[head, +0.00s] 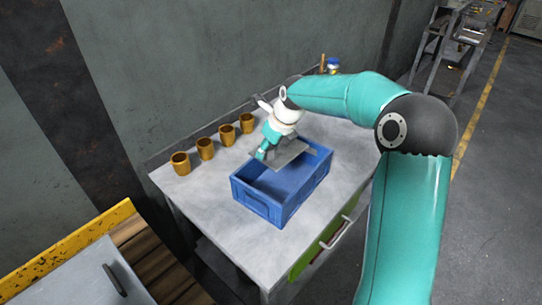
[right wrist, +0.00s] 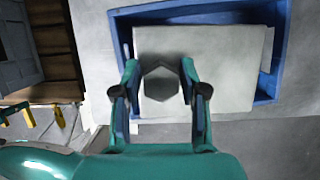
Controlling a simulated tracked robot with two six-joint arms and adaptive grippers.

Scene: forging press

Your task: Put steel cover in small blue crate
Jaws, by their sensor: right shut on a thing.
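The small blue crate (head: 262,204) stands on the grey workbench, with its open top up. The steel cover (head: 291,155), a flat grey plate, is over the crate's far part. My right gripper (head: 264,150) is shut on the steel cover. In the right wrist view its fingers (right wrist: 159,80) are on either side of a dark hexagonal part. I cannot tell whether the plate touches the crate.
Several brown cups (head: 205,148) stand in a row along the back of the workbench (head: 215,195). A small blue and yellow item (head: 332,65) is at its far end. A wall rises behind the bench. A green drawer with a handle (head: 335,233) is on its front.

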